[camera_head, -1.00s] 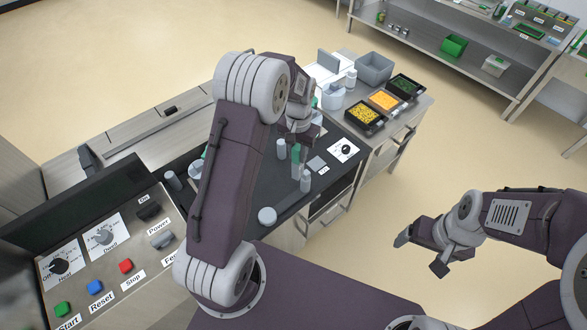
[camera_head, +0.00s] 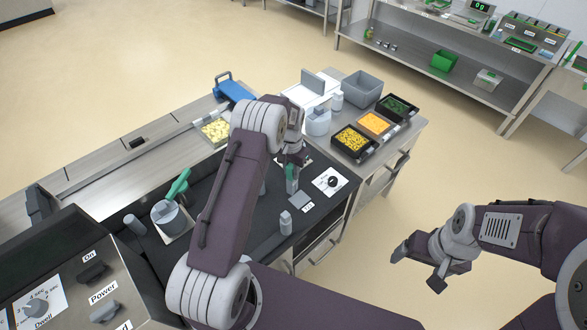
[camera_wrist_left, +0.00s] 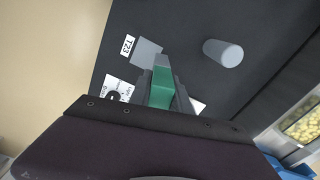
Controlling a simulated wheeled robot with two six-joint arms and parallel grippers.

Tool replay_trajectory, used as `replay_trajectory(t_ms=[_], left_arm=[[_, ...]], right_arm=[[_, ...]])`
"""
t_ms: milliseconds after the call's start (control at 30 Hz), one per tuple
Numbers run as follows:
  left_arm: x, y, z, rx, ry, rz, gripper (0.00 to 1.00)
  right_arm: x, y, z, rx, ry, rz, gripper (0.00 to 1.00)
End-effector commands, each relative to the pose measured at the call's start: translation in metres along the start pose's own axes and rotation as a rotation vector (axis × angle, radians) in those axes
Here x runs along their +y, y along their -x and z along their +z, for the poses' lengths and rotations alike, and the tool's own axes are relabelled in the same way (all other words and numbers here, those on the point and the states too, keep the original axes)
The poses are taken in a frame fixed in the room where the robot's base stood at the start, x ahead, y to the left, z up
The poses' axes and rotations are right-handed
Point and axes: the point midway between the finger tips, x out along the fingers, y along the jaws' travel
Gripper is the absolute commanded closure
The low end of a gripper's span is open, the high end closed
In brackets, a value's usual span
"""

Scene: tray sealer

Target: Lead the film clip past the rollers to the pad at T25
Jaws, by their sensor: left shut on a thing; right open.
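My left gripper (camera_head: 291,160) is shut on a green film clip (camera_head: 291,180) above the dark deck. The clip also shows between the fingers in the left wrist view (camera_wrist_left: 161,88). A grey square pad (camera_head: 300,198) lies close by; in the wrist view the pad (camera_wrist_left: 146,51) is just beyond the clip, beside a small label (camera_wrist_left: 128,45) that seems to read T25. A grey roller (camera_head: 285,224) stands nearer the front of the deck; a roller (camera_wrist_left: 223,53) also shows right of the clip in the wrist view. My right gripper (camera_head: 424,262) is open and empty, away from the deck.
A round grey part with a green handle (camera_head: 178,186) and another grey post (camera_head: 135,224) stand on the deck's left. A dial plate (camera_head: 331,181) lies right of the pad. Food trays (camera_head: 353,141) stand on the side table. My left arm hides part of the deck.

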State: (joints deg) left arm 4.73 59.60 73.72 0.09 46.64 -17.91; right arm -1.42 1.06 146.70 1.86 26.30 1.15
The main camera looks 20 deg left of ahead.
Motion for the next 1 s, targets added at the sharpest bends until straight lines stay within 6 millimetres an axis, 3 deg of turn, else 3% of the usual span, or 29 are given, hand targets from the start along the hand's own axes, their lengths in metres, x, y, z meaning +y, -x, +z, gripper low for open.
replay_trajectory(t_ms=[1000], left_arm=[[-0.031,-0.004,0.121,0.000,0.004,0.000,1.00]], right_arm=[[0.000,0.001,0.000,0.000,0.000,0.000,0.16]])
